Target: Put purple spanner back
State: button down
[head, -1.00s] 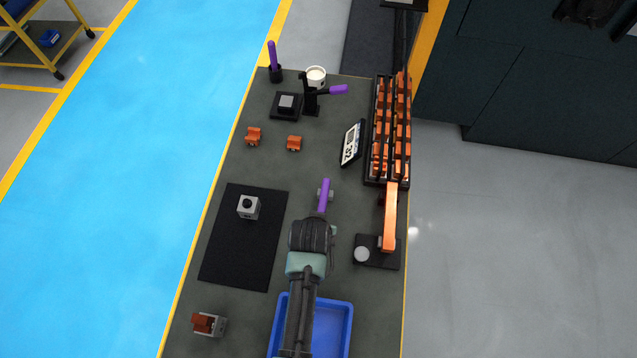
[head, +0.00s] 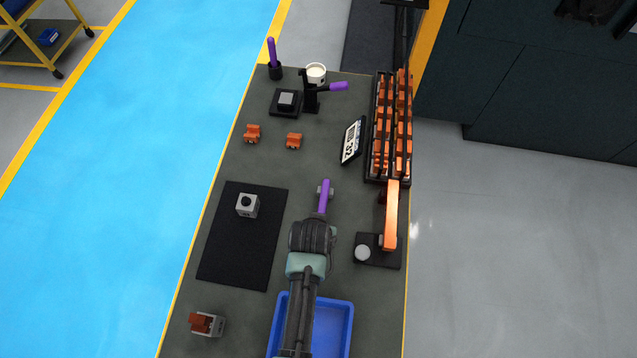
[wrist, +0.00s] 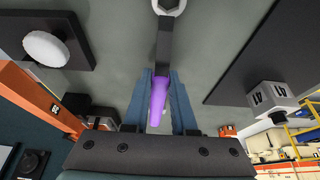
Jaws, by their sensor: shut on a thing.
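The purple spanner (head: 325,197) has a purple handle and a dark grey shaft. In the wrist view its purple handle (wrist: 158,103) lies between the two fingers, and a pale ring end shows at the top edge. My gripper (wrist: 159,95) is shut on the handle. In the head view my gripper (head: 324,193) is over the middle of the bench, and the handle sticks out past my wrist. The arm hides the rest of the spanner there. I cannot tell whether it touches the bench top.
A black mat (head: 240,250) with a grey cube lies left. A blue tray (head: 335,325) is under my arm.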

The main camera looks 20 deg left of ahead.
jog(key=shift+f, duration=0.15)
jog(key=shift+c, duration=0.8)
grip_release()
jog(key=shift+p+v, duration=3.05)
jog(key=shift+p, duration=0.35)
